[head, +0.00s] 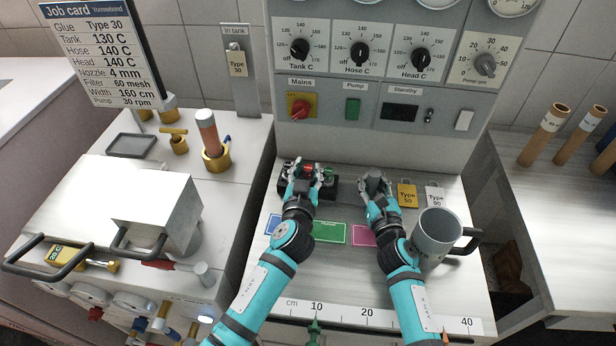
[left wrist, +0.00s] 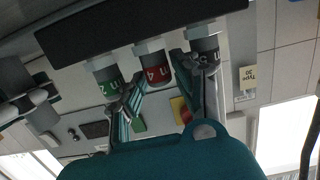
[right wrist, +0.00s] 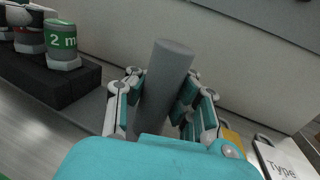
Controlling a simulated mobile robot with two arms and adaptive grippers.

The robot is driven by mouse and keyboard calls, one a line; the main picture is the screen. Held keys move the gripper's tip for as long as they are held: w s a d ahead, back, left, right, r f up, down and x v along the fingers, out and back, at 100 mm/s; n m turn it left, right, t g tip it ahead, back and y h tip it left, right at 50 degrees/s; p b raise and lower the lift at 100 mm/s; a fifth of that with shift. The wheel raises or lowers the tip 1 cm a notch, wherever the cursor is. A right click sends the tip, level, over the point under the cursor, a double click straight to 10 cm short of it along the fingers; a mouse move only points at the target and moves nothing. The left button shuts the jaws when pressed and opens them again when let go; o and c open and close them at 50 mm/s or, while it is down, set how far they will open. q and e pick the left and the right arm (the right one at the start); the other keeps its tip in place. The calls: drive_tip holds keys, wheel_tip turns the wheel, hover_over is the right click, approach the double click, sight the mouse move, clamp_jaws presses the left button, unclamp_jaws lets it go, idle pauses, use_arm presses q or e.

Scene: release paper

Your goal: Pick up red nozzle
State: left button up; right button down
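The red nozzle (left wrist: 157,75), marked 4, sits in the middle of a black rack (left wrist: 75,32), between a green nozzle (left wrist: 107,82) and a dark one (left wrist: 203,48). In the head view the red nozzle (head: 308,168) shows between the fingers of my left gripper (head: 304,180). In the left wrist view this gripper (left wrist: 158,88) is open, its fingers spread either side of the red nozzle, with gaps visible. My right gripper (head: 377,186) is to the right of the rack. In the right wrist view its fingers (right wrist: 160,98) close around a grey cylinder (right wrist: 170,68); its lower end is hidden.
Yellow (head: 407,195) and white (head: 435,197) type tags lie right of my right gripper. A grey mug (head: 436,238) stands close to my right forearm. Green (head: 329,232) and pink (head: 364,236) mats lie in front. The control panel (head: 375,110) rises behind the rack.

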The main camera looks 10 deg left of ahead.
sight(307, 171)
use_arm(q)
clamp_jaws()
use_arm(e)
drive_tip(key=c, duration=1.3)
unclamp_jaws()
use_arm(q)
wheel_tip(307, 171, up, 15)
drive_tip(key=shift+f, duration=0.2)
use_arm(e)
drive_tip(key=shift+o, duration=0.4)
drive_tip(key=shift+f, duration=0.1)
